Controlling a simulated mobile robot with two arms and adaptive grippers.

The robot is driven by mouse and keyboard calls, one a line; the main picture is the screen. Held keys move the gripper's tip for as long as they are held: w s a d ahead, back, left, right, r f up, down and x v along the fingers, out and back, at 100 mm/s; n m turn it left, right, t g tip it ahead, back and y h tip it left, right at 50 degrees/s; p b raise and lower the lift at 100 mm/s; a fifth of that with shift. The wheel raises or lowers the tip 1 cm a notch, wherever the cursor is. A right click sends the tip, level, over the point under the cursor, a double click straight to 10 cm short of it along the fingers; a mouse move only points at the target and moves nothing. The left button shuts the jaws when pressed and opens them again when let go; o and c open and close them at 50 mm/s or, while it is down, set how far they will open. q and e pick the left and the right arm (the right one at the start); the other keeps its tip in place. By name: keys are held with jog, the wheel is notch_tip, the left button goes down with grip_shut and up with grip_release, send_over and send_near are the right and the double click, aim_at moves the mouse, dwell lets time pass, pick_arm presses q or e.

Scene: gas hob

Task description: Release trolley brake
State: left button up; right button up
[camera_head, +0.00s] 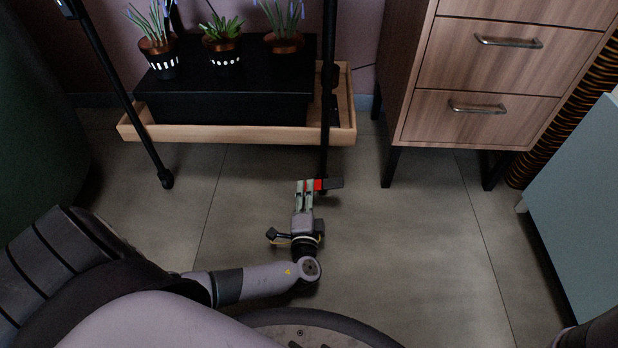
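The trolley has thin black legs and a wooden-framed lower shelf (240,133). Its front right leg comes down to the floor just behind my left gripper. A small red tab (318,184), likely the brake, shows at the foot of that leg, with a dark block (333,183) to its right. My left gripper (305,183) is low over the floor, its fingertips at the left side of the red tab. The fingers lie close together; whether they touch the tab or how far they are open cannot be told. My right gripper is not in view.
A black box (225,95) with potted plants stands on the trolley shelf. The other front caster (166,179) is to the left. A wooden drawer cabinet (480,75) on black legs stands right, with a pale blue cabinet (580,210) beyond. The floor between is clear.

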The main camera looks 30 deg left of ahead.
pick_arm(q)
jog(key=shift+w+a, duration=0.1)
jog(key=shift+c, duration=0.4)
grip_shut()
